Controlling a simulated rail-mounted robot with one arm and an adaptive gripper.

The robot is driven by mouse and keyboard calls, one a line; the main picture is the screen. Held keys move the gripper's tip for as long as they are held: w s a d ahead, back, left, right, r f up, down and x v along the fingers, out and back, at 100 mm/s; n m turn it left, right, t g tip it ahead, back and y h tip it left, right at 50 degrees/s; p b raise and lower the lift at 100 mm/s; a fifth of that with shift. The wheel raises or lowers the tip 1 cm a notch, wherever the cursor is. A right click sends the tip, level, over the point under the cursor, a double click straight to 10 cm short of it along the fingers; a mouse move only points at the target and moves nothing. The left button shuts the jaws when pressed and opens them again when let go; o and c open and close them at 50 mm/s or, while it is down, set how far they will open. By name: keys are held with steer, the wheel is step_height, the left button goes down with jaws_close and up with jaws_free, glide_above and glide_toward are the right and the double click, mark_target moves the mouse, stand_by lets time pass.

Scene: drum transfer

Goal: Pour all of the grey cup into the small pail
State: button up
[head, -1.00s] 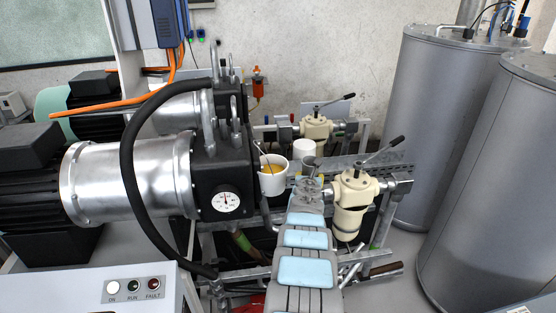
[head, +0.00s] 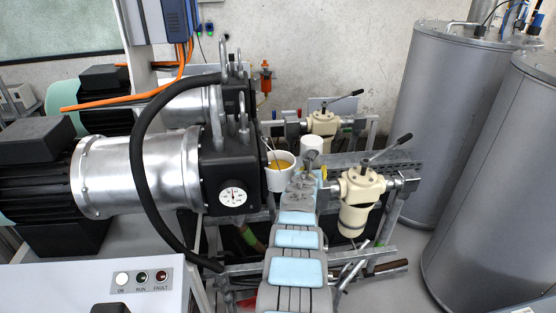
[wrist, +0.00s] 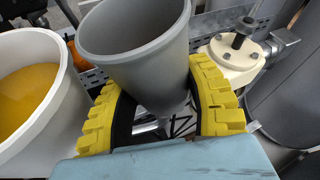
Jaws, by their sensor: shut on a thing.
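The small white pail (head: 280,178) stands left of my gripper in the head view, with yellow-orange material inside. It also shows at the left edge of the wrist view (wrist: 62,112). My gripper (wrist: 163,103) is shut on the grey cup (wrist: 140,62), with one yellow finger on each side of it. The cup's mouth faces up toward the wrist camera. Its upper inner wall is bare grey, and its bottom is out of sight. In the head view the grey cup (head: 311,157) is small, to the right of the pail and apart from it.
A cream valve body with a black lever (head: 352,190) is close on the right, another (head: 322,122) behind. A black pump housing (head: 229,170) stands left of the pail. Large grey drums (head: 445,100) fill the right.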

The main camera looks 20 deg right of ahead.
steer(key=shift+w+a+r+n, duration=0.1)
steer(key=shift+a+r+n, duration=0.1)
steer(key=shift+n, duration=0.1)
steer(key=shift+n+h, duration=0.7)
steer(key=r+p, duration=0.1)
steer(key=r, duration=0.1)
steer(key=r+p, duration=0.1)
steer(key=r, duration=0.1)
steer(key=r+p, duration=0.2)
steer(key=shift+w+a+r, duration=0.15)
steer(key=shift+w+a, duration=0.1)
steer(key=shift+a, duration=0.25)
steer(key=shift+w+a+r+n+h, duration=0.1)
steer(key=shift+a+r+n+h, duration=0.1)
steer(key=shift+r+n, duration=0.25)
steer(key=shift+a+r+n+h, duration=0.15)
steer(key=shift+r+n+h, duration=0.1)
steer(key=shift+r, duration=0.25)
steer(key=shift+f+b, duration=0.25)
steer(key=shift+b, duration=0.05)
steer(key=shift+d, duration=0.1)
steer(key=shift+d+f+n+t+h+b, duration=0.2)
steer(key=shift+n+h+b, duration=0.3)
steer(key=shift+n+b, duration=0.55)
steer(key=shift+f+n+t+h+b, duration=0.1)
steer(key=shift+f+n+h+b, duration=0.25)
steer(key=shift+n+b, duration=0.7)
steer(key=shift+r+n+h, duration=0.4)
steer(key=shift+r+n, duration=0.2)
steer(key=shift+r, duration=0.05)
